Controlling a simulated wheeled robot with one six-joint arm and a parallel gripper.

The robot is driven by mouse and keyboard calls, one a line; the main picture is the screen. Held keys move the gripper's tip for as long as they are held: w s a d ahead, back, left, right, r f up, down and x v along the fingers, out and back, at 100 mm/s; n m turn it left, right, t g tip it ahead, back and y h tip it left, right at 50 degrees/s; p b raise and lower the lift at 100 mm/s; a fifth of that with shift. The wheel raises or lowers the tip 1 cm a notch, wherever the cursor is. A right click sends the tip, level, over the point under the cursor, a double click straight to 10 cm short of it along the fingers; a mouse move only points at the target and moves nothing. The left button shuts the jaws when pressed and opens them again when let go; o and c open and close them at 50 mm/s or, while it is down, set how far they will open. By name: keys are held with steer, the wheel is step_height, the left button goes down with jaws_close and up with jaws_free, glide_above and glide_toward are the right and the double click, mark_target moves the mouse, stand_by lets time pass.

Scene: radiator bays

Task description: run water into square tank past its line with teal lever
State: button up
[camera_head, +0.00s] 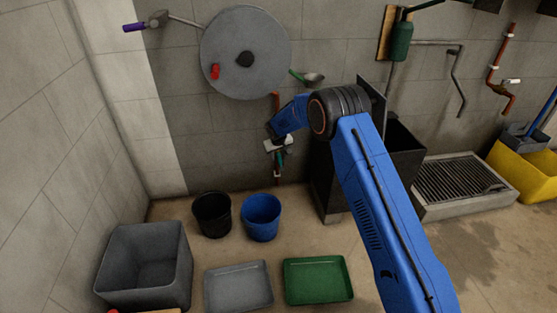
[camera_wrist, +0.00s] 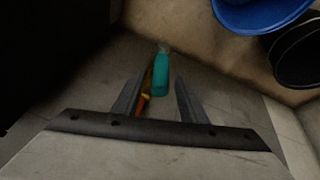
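The teal lever (camera_head: 280,160) is on a copper pipe (camera_head: 276,181) on the back wall, partly hidden by my gripper (camera_head: 279,145). In the wrist view the teal lever (camera_wrist: 161,75) lies between the two spread fingers of my gripper (camera_wrist: 160,84), with gaps on both sides. The fingers are open and hold nothing. A black square-sided tank (camera_head: 327,180) stands right of the pipe, partly behind my arm. A grey square tub (camera_head: 116,280) stands at front left. I cannot tell which is the square tank; no fill line or water shows in either.
A grey tray (camera_head: 238,288) and green tray (camera_head: 318,281) lie in front. A round grey disc (camera_head: 220,50) hangs on the wall. A grated drain (camera_head: 459,180) and yellow bucket (camera_head: 522,170) are right.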

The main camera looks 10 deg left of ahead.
mark_target(278, 158)
steer(key=shift+x, duration=2)
jaws_close()
